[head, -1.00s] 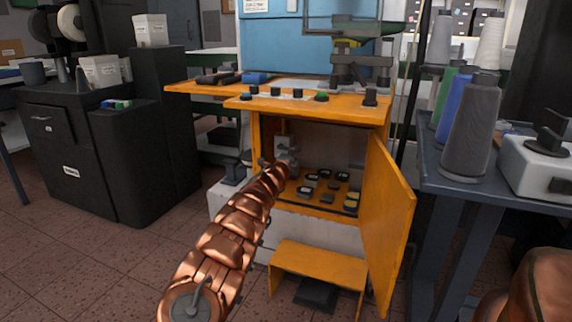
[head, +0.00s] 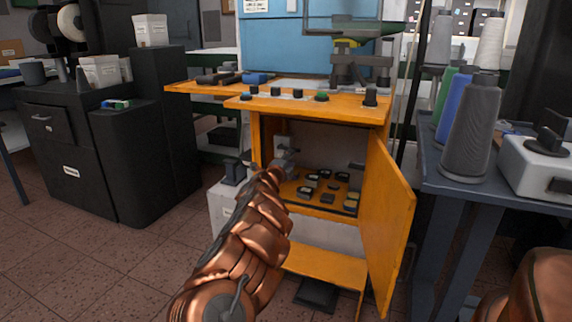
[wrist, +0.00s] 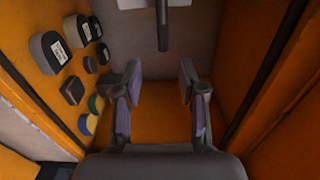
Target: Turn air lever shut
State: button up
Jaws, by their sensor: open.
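The orange cabinet (head: 258,135) stands open, its door (head: 388,215) swung out to the right. My arm reaches to the left side of its opening in the head view, where my gripper (head: 287,160) is small and partly hidden. In the wrist view my gripper (wrist: 160,68) is open, with nothing between its two fingers. A dark bar (wrist: 163,28), which looks like the air lever, sticks out from a pale plate (wrist: 185,3) at the top. It lies ahead of the fingers, apart from them, roughly in line with the gap. Its exact angle is hard to tell.
Several dark and coloured pads (head: 313,181) sit on the cabinet shelf; they also show at the left of the wrist view (wrist: 50,52). Cabinet walls are close on both sides. A thread-cone table (head: 480,180) is at the right.

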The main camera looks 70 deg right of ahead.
jog(key=shift+a+r, duration=0.15)
jog(key=shift+a, duration=1.5)
